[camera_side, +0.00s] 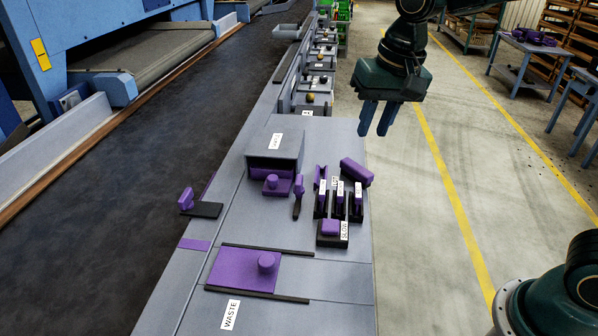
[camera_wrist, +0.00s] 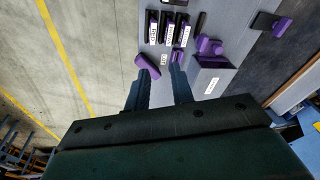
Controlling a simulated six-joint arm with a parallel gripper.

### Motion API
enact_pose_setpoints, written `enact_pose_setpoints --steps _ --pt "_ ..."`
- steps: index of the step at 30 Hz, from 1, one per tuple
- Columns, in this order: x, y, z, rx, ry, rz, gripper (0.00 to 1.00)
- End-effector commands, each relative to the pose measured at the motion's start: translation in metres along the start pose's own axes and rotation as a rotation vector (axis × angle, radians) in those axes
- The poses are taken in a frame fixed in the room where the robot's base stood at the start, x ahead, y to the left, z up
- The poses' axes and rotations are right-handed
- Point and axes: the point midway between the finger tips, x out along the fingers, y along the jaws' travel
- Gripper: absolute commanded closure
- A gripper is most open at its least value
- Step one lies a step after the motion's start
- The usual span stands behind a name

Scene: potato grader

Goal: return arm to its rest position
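My gripper (camera_side: 377,120) hangs in the air at the upper right of the side view, beyond the right edge of the grey bench (camera_side: 345,265), over the concrete floor. Its two blue fingers point down and stand apart with nothing between them. In the wrist view my gripper (camera_wrist: 160,76) also shows two separate, empty fingers, with the bench and its purple parts beyond them.
The bench holds a grey box (camera_side: 275,146), a loose purple block (camera_side: 356,172), several purple-handled pieces in black holders (camera_side: 331,241), and a purple sliding plate (camera_side: 240,271) beside a WASTE label. A dark conveyor (camera_side: 110,190) runs at left. Floor around my gripper is clear.

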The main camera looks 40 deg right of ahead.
Motion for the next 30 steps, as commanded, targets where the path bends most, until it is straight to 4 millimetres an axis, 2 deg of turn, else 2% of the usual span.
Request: enact_pose_setpoints --steps 6,15,24,30 --pt "-0.027 0.034 0.026 -0.092 0.061 -0.027 0.76" --pt "-0.048 0.077 0.068 -0.221 0.145 -0.046 0.76" --pt "-0.053 0.115 0.112 -0.352 0.233 -0.045 0.76" --pt "-0.049 0.132 0.134 -0.419 0.279 -0.038 0.76"
